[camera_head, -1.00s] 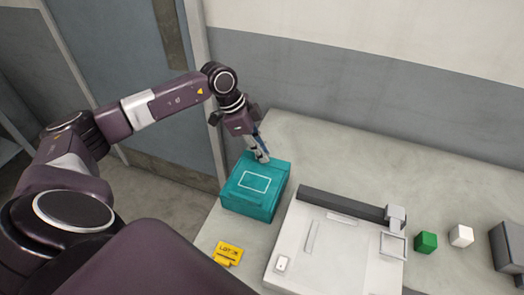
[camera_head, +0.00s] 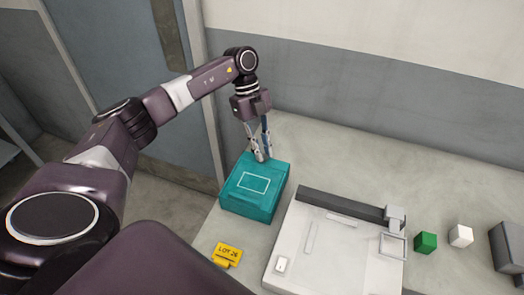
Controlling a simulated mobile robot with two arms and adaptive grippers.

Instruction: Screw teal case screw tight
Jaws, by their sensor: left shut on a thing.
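The teal case (camera_head: 254,188) sits closed on the counter, with a white rectangle outlined on its lid. My left gripper (camera_head: 261,157) points down at the back edge of the case lid, its fingertips close together there. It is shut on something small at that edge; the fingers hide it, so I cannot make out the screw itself. My right gripper is not in view.
A light grey device (camera_head: 325,262) with a dark bar stands to the right. Further right are a green cube (camera_head: 425,243), a white cube (camera_head: 461,236) and a dark grey box (camera_head: 508,246). The counter behind is clear.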

